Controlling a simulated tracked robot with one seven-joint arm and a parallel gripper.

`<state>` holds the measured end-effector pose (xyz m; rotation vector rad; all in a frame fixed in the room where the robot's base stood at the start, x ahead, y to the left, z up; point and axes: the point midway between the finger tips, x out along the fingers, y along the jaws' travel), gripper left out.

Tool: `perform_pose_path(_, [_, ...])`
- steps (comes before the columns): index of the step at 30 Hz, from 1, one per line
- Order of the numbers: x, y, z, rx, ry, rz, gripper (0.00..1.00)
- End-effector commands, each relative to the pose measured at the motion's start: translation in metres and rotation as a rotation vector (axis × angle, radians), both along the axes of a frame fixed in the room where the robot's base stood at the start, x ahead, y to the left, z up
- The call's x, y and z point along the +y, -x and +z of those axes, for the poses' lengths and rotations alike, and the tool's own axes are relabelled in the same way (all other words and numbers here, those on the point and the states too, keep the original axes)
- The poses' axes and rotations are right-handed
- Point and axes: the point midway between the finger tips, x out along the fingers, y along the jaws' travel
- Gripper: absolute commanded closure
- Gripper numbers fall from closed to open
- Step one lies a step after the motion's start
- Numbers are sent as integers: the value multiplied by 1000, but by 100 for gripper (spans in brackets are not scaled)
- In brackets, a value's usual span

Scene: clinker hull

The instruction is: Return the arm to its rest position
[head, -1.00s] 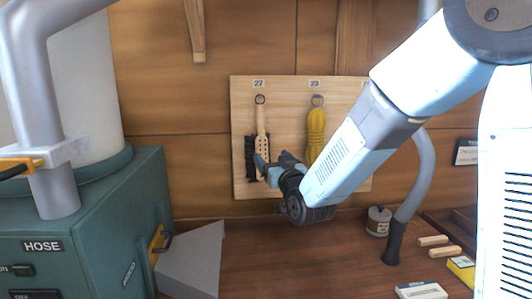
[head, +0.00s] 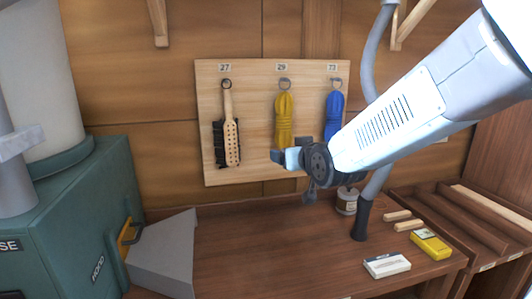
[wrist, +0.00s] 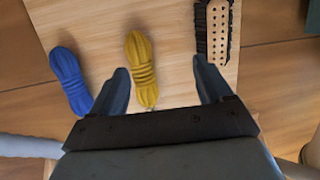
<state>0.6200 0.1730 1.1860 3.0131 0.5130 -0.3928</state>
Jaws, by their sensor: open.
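My gripper (head: 283,157) is in front of the lower part of the pegboard, near the yellow rope bundle, at the end of my white arm. In the wrist view its two fingers (wrist: 163,82) are spread apart with nothing held between them. The yellow rope bundle (wrist: 141,68) shows beyond the gap and hangs on the board apart from the fingers. My arm reaches in from the upper right of the head view.
The wooden board (head: 258,163) carries a brush (head: 229,130), the yellow bundle and a blue bundle (head: 334,112). A bench (head: 240,250) below holds a tin (head: 347,200), wooden blocks (head: 398,216), a yellow box (head: 430,244) and a white box (head: 387,265). A green hose cabinet (head: 70,220) stands left.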

Motion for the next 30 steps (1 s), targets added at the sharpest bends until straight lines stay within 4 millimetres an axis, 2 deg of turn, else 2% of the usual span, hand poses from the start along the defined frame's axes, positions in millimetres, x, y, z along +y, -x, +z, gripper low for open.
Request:
perform_pose_path(1, [-14,7,3,37,14,-22,21])
perform_pose_path(8, [-71,49,0,252,74,-116,21])
perform_pose_path(14, [-116,103,-3,446,107,-196,21])
perform_pose_path(18, [-142,147,-5,581,120,-250,21])
perform_pose_path(24, [-166,203,-8,738,123,-307,21])
perform_pose_path(27, [-171,220,-9,785,123,-320,21])
perform_pose_path(30, [-172,228,-10,808,123,-327,21])
